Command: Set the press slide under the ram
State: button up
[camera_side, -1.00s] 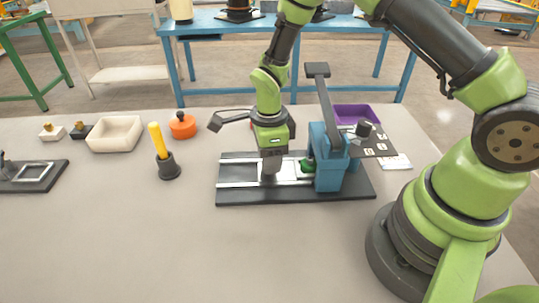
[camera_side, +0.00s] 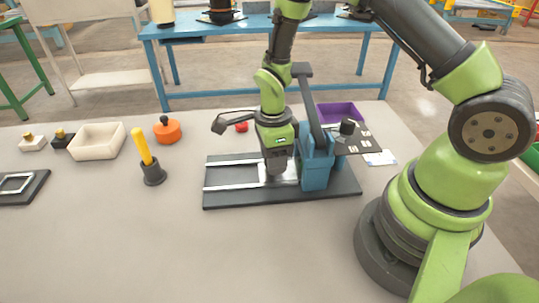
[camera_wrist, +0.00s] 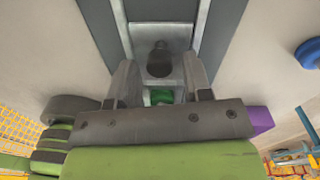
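The press (camera_side: 314,170) is a blue body with a dark lever arm, standing on a black base (camera_side: 225,198) with two pale rails. The press slide (camera_wrist: 160,62) is a pale metal piece with a dark round knob, seen between my fingers in the wrist view. A green piece (camera_wrist: 162,97) shows just behind it. My gripper (camera_side: 277,168) points down over the rails, close to the left side of the press. It also shows in the wrist view (camera_wrist: 161,62), its fingers on either side of the slide; contact is unclear. The ram is not clearly visible.
A purple bin (camera_side: 340,112) and a dark panel (camera_side: 362,142) stand behind and right of the press. The table front is clear.

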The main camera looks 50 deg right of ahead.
jog(key=shift+w+r, duration=0.15)
jog(key=shift+r, duration=0.4)
notch_tip(320, 180, up, 8)
jog(key=shift+w+r, duration=0.1)
jog(key=shift+r, duration=0.05)
jog(key=shift+d+r, duration=0.1)
jog(key=shift+r, duration=0.2)
jog(key=s+a+r+n+t+y, duration=0.1)
jog(key=s+r+n+t, duration=0.6)
jog(key=s+r+n, duration=0.8)
notch_tip(320, 180, up, 3)
jog(key=a+n, duration=0.1)
jog(key=n, duration=0.5)
jog(key=shift+a+f+t+y, duration=0.15)
jog(key=shift+a+t+y, duration=0.15)
jog(key=shift+t, duration=0.1)
